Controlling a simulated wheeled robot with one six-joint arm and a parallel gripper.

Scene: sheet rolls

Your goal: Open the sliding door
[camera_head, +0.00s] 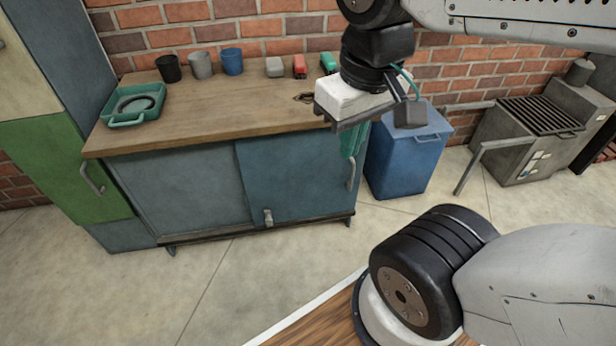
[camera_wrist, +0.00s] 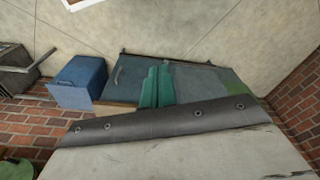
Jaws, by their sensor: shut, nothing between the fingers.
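The low cabinet has a wooden top (camera_head: 215,105) and two blue-grey sliding door panels side by side. The left panel (camera_head: 180,190) is paler; the right panel (camera_head: 300,175) is darker blue and has an upright bar handle (camera_head: 351,173) near its right edge. A small metal latch-like piece (camera_head: 267,217) sits low on the right panel. Both panels look closed over the front. My gripper (camera_head: 352,142) points down at the cabinet's front right corner, just above the handle. Its teal fingers are shut and empty; in the wrist view (camera_wrist: 157,86) they lie together before the panels. Contact with the handle cannot be told.
A blue bin (camera_head: 408,150) stands right of the cabinet, with a grey grill-like unit (camera_head: 530,135) beyond. A teal tray (camera_head: 135,105), several cups and small boxes stand on the top. A green-fronted cabinet (camera_head: 65,170) adjoins at left. The floor in front (camera_head: 240,280) is clear.

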